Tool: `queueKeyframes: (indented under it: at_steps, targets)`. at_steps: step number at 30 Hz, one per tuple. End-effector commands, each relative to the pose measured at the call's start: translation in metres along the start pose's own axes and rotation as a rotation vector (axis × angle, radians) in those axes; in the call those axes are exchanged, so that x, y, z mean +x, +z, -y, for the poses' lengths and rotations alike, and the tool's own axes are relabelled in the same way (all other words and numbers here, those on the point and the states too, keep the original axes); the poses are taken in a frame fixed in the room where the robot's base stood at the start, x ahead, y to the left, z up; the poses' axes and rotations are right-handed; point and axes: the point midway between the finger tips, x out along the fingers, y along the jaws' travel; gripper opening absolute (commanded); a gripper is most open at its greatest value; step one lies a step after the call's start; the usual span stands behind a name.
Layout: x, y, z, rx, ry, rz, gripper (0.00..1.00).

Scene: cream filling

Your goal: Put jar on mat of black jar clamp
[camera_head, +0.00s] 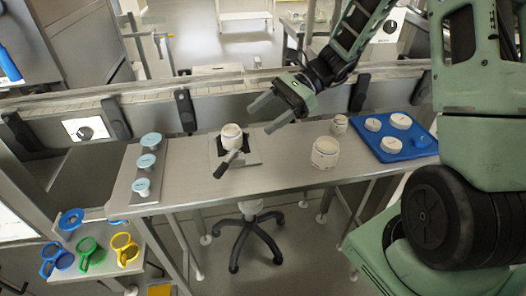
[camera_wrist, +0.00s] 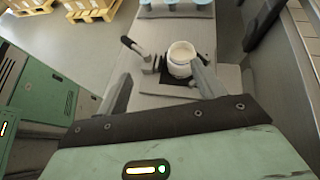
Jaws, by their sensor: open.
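A white jar (camera_head: 232,136) stands upright on the dark mat (camera_head: 219,148) of the black jar clamp on the metal table. The clamp's black handle (camera_head: 226,163) sticks out toward the table's front edge. In the wrist view the jar (camera_wrist: 181,58) shows its open top with pale contents, with the clamp handle (camera_wrist: 132,45) to its left. My gripper (camera_head: 268,114) is open and empty, above the table to the right of the jar. Its fingers (camera_wrist: 160,85) are apart; the right one overlaps the jar's lower side in the wrist view, and whether they touch is unclear.
A larger white jar (camera_head: 325,152) and a small one (camera_head: 339,124) stand on the right. A blue tray (camera_head: 416,151) with white lids lies beyond them. Light-blue-topped items (camera_head: 151,141) line the left end. The table between clamp and large jar is clear.

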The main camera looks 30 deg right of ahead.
Motion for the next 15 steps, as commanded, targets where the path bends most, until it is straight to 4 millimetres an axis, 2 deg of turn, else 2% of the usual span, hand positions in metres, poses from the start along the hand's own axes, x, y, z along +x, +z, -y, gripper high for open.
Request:
queueKeyframes:
  at_steps: [1, 3, 6, 10, 12, 15]
  targets:
    - [0.021, 0.017, -0.017, -0.096, 0.091, -0.047, 0.68]
    - [0.049, 0.036, -0.050, -0.275, 0.242, -0.133, 0.68]
    - [0.079, 0.056, -0.104, -0.596, 0.479, -0.258, 0.68]
    - [0.098, 0.069, -0.163, -1.055, 0.762, -0.381, 0.68]
    - [0.101, 0.073, -0.186, -1.300, 0.889, -0.425, 0.68]
    - [0.103, 0.079, -0.209, -1.603, 1.030, -0.462, 0.68]
